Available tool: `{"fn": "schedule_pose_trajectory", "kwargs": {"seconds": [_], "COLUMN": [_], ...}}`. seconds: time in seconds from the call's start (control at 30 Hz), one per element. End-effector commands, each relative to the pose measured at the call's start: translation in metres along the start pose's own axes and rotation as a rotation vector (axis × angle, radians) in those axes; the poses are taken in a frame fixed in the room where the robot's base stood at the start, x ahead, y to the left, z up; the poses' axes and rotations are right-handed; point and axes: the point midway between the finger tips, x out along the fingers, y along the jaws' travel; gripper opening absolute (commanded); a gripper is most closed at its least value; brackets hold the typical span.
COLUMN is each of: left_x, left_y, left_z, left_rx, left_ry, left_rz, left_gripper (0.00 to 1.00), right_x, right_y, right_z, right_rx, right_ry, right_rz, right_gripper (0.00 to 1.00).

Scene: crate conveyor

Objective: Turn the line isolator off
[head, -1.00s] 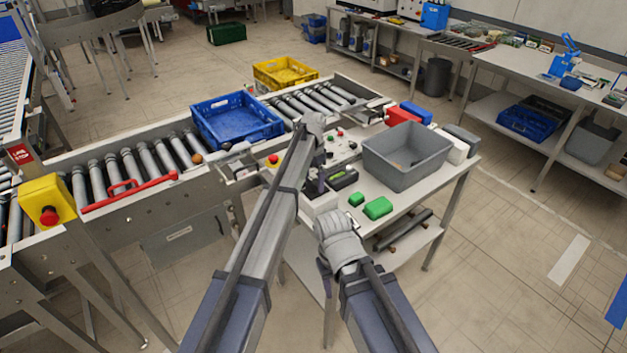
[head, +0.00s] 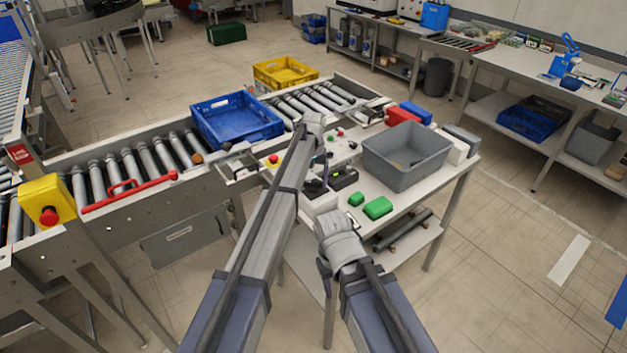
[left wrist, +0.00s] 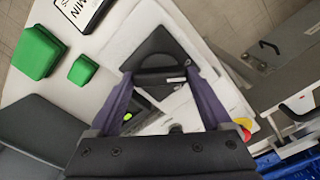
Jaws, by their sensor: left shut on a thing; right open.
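The line isolator shows in the left wrist view as a black square plate with a rounded black handle (left wrist: 160,60) on a pale panel. My left gripper (left wrist: 160,82) has its purple fingers on both sides of this handle and is shut on it. In the head view my left gripper (head: 315,187) is low over the near left part of the workbench, and my own arm hides much of the spot. The handle's exact angle is hard to read. My right gripper (head: 324,270) is open, mostly hidden behind its own wrist, near the bench's front edge and apart from the isolator.
A grey bin (head: 405,158), green blocks (head: 378,208) and a black device (head: 343,177) stand on the workbench. A red mushroom button (head: 273,159) is close to my left arm. The roller conveyor carries a blue crate (head: 237,122). The floor at right is clear.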

Motion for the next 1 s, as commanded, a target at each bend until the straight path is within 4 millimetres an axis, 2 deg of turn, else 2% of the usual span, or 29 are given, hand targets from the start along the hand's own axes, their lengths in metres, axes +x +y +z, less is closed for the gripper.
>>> {"fn": "schedule_pose_trajectory", "kwargs": {"seconds": [0.5, 1.0], "left_x": [0.0001, 0.0001], "left_y": [0.0, 0.0], "left_z": [0.0002, 0.0002], "left_rx": [-0.451, -0.658], "left_ry": [0.0, 0.0], "left_rz": [0.0, 0.0], "left_gripper": [0.27, 0.27], "right_x": [0.0001, 0.0001], "right_y": [0.0, 0.0], "right_z": [0.0, 0.0], "right_rx": [0.0, 0.0], "right_ry": [0.0, 0.0], "right_rz": [0.0, 0.0], "right_gripper": [0.5, 0.5]}}
